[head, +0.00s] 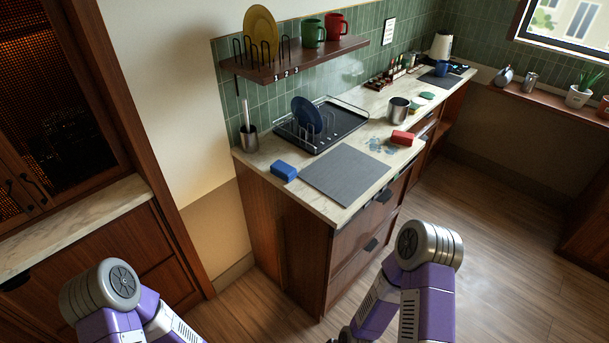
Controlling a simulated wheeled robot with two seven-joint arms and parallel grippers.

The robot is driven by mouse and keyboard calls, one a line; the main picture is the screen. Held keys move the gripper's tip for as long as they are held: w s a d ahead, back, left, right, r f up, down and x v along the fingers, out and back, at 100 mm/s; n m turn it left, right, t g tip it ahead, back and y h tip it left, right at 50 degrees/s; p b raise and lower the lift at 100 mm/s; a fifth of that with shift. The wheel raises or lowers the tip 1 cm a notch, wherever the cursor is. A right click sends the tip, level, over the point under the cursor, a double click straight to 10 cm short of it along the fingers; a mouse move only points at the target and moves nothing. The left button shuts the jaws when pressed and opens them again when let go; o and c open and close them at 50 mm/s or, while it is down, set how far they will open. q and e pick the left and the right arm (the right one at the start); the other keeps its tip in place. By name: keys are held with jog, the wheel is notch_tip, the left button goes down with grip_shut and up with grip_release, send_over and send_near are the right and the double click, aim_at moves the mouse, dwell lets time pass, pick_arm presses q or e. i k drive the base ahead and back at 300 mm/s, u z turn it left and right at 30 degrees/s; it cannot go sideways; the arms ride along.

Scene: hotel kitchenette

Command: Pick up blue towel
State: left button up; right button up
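A small blue block-like item (284,171) lies on the near left corner of the marble counter, beside a grey mat. It may be a folded towel or a sponge; I cannot tell which. No other plainly blue cloth shows. My left and right arms show at the bottom of the head view, apart from the counter. Neither gripper's fingertips can be seen.
The grey mat (345,174) lies right of the blue item. A black dish rack (330,133) holds a blue plate (306,115). A utensil holder (249,138), red block (402,138) and metal pot (398,110) stand nearby. A shelf (300,60) overhangs the counter.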

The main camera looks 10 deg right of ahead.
aim_at(287, 173)
jog(key=z, duration=0.85)
jog(key=i, duration=0.4)
